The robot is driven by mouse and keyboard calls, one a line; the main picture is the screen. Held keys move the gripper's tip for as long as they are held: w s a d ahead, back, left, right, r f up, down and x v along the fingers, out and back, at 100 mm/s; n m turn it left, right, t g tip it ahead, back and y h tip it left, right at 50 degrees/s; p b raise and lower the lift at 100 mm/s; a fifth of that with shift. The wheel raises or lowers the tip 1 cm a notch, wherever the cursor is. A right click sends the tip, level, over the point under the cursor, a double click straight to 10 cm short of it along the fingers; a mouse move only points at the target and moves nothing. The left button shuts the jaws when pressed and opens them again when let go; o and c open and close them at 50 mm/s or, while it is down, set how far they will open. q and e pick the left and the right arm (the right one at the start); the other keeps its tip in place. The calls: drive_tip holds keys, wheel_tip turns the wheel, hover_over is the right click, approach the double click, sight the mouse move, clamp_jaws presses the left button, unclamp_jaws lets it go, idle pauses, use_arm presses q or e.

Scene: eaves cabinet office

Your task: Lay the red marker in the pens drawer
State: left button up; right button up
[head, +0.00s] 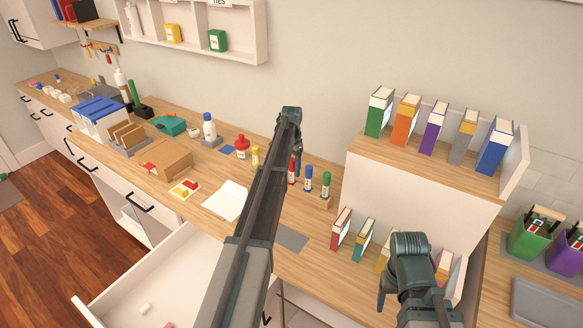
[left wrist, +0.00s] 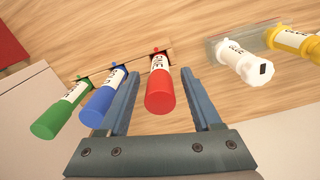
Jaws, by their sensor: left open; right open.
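The red marker (head: 292,170) stands upright on the wooden counter, at the left end of a short row with a blue marker (head: 308,178) and a green marker (head: 326,185). In the left wrist view the red marker (left wrist: 160,92) lies between the two spread fingers of my left gripper (left wrist: 158,76), with gaps visible at both sides. In the head view my left arm hides that gripper. My right gripper (head: 384,288) is partly visible at lower right, away from the markers, and empty. An open white drawer (head: 185,258) is below the counter at left; I cannot read any label on it.
A yellow bottle (head: 255,156), a red bottle (head: 242,147) and a paper sheet (head: 226,200) are left of the markers. A bookshelf (head: 400,185) stands to the right. The counter front by the grey mat (head: 291,238) is clear.

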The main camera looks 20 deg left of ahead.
sight(292, 175)
use_arm(q)
wheel_tip(292, 175, down, 5)
drive_tip(key=b, duration=0.3)
drive_tip(key=shift+r+b, duration=0.15)
drive_tip(key=shift+b, duration=0.15)
use_arm(e)
wheel_tip(292, 175, down, 5)
drive_tip(key=shift+r, duration=0.15)
drive_tip(key=shift+r, duration=0.1)
use_arm(q)
clamp_jaws()
unclamp_jaws()
drive_tip(key=shift+r, duration=0.1)
wheel_tip(292, 175, up, 14)
drive_tip(key=p, duration=1.4)
use_arm(e)
wheel_tip(292, 175, up, 14)
